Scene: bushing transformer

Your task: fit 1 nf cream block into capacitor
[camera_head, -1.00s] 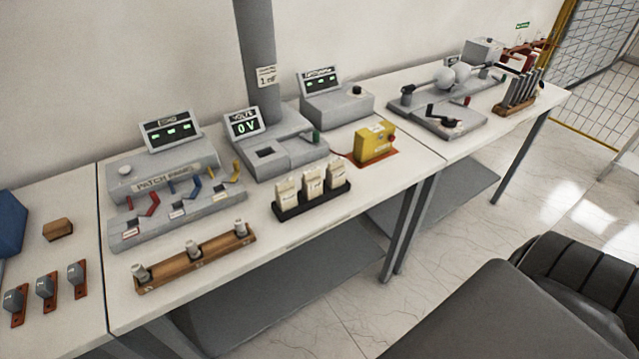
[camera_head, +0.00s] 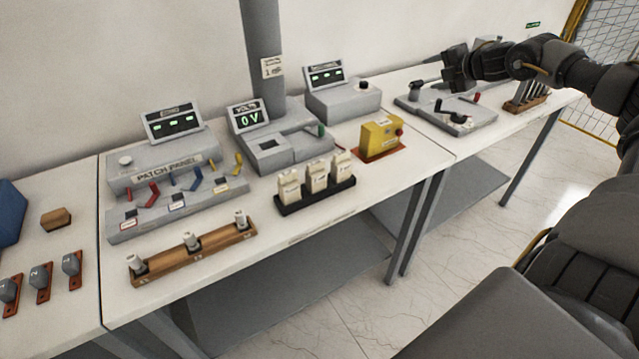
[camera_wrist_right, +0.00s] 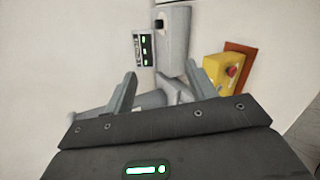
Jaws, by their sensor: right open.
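Three cream blocks (camera_head: 316,178) stand upright side by side in a black holder (camera_head: 318,200) near the table's front edge. Their labels are too small to read, so I cannot tell which is 1 nF. The grey unit with the VOLTS display (camera_head: 248,116) reads 0 V and has a dark square opening (camera_head: 269,144) in its top, at the foot of a grey column. A small label (camera_head: 272,67) on the column begins with "1". My right gripper (camera_head: 452,70) is open and empty above the far right table, well away from the blocks. Its spread fingers show in the right wrist view (camera_wrist_right: 163,84). My left gripper is out of view.
A yellow box with a red button (camera_head: 381,138) stands right of the blocks. The patch panel (camera_head: 165,177) and a wooden rack (camera_head: 192,255) are to their left. Another grey display unit (camera_head: 343,99) stands behind. Bare tabletop lies in front of the holder.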

